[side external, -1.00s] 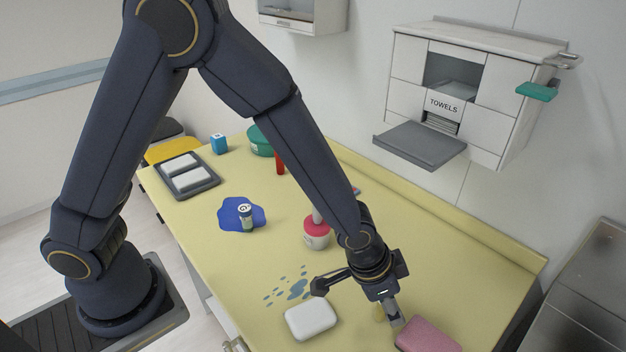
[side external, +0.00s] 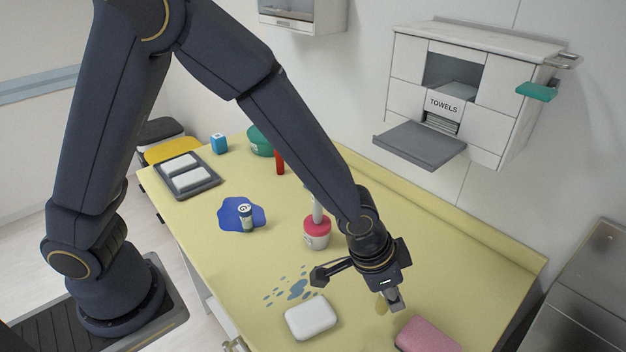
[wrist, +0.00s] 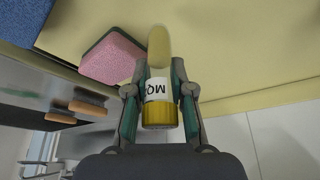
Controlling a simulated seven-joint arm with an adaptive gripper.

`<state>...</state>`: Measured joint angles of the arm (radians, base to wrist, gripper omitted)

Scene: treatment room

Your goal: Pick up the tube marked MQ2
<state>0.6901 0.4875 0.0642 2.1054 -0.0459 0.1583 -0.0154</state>
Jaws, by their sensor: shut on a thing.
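The tube (wrist: 159,90) shows in the wrist view, with a yellow cap toward my wrist, a white label and a yellowish rounded far end. The label reads MQ upside down; I cannot make out a digit. My gripper (wrist: 160,98) is shut on it, one finger on each side of the label. In the side external view my gripper (side external: 394,300) is above the near right part of the yellow table (side external: 460,270). The tube is mostly hidden there by the fingers.
A white block (side external: 311,318) lies left of my gripper and a pink block (side external: 428,336) lies right of it. A red-topped pot (side external: 317,233) stands behind. A small jar (side external: 246,217) stands on a blue patch. A towel dispenser (side external: 470,85) hangs on the wall.

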